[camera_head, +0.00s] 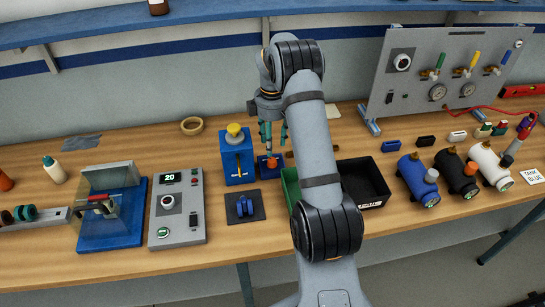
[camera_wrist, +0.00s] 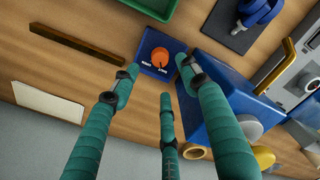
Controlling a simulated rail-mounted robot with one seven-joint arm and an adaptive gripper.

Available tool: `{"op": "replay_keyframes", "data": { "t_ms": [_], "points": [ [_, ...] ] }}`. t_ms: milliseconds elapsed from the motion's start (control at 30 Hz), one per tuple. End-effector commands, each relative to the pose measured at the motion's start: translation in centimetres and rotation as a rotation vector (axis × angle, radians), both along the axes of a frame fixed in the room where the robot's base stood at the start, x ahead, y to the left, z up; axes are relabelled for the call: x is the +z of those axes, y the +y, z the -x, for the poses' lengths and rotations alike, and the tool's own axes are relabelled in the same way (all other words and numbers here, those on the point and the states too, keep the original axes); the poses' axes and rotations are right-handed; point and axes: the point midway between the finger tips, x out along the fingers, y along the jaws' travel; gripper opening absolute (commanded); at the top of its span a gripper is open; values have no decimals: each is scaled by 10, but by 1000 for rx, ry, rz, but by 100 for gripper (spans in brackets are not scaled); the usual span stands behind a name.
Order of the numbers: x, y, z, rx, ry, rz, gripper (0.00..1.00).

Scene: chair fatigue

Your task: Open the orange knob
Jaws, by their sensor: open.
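The orange knob (camera_head: 271,161) sits on a small blue panel (camera_head: 263,172) on the wooden bench, next to a blue box with a yellow knob. In the wrist view the orange knob (camera_wrist: 160,58) shows on the blue panel (camera_wrist: 148,43), with a pointer and small white labels too small to read surely. My gripper (camera_head: 270,143) has teal fingers and hangs just above the knob. In the wrist view my gripper (camera_wrist: 160,78) is open, with fingers spread around the knob's near side and nothing between them. I cannot tell if any finger touches it.
The blue box with the yellow knob (camera_head: 238,157) stands close to the left of the knob. A green bin (camera_head: 290,187) and a black bin (camera_head: 371,203) are to the right. A dark pad with a blue handle (camera_head: 244,207) lies in front. A brown bar (camera_wrist: 77,45) lies nearby.

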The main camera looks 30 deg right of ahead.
Motion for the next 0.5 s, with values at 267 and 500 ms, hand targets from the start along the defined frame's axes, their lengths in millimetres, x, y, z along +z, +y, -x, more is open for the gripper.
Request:
{"op": "replay_keyframes", "data": {
  "t_ms": [267, 500],
  "points": [
    [-50, 0, 2, -1, 5, -2, 45],
    [-75, 0, 1, 0, 1, 0, 45]
  ]
}}
